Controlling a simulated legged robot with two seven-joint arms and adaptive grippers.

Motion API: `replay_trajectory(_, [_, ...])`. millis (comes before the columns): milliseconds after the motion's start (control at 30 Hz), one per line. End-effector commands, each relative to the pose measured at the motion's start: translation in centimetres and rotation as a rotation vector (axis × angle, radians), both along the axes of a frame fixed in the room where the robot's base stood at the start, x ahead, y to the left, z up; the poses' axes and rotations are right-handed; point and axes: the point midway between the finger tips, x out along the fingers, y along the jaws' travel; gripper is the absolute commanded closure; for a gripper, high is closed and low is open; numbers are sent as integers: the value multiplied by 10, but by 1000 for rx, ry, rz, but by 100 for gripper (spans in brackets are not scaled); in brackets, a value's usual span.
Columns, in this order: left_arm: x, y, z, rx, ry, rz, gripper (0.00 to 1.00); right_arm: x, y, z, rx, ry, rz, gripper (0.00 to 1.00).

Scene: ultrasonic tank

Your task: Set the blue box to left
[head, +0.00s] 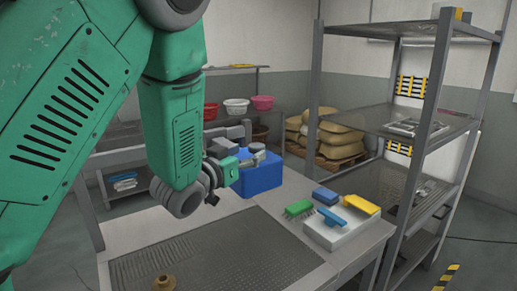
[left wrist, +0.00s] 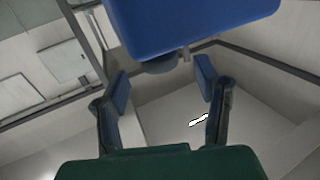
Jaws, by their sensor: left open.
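The blue box (head: 262,179) stands at the back of the work table, near the middle of the head view. In the left wrist view the blue box (left wrist: 190,25) fills the top, just beyond the fingertips. I cannot tell whether a fingertip touches the box. My right gripper is not in view.
A white block (head: 338,232) carries brushes and a yellow sponge (head: 361,204) to the right of the box; a small blue block (head: 325,195) lies beside it. A recessed grate (head: 220,258) with a brass-coloured part (head: 164,283) lies in front. A metal shelf (head: 425,130) stands right.

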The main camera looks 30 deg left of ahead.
Motion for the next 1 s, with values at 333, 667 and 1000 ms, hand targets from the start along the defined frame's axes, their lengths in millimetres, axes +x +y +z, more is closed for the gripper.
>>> replay_trajectory(333, [44, -5, 2, 5, -2, -1, 43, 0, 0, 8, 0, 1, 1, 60])
replay_trajectory(667, [48, -3, 1, 3, -1, 0, 43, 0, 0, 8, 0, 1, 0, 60])
replay_trajectory(1000, [48, -3, 0, 2, 1, 0, 100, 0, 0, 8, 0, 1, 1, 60])
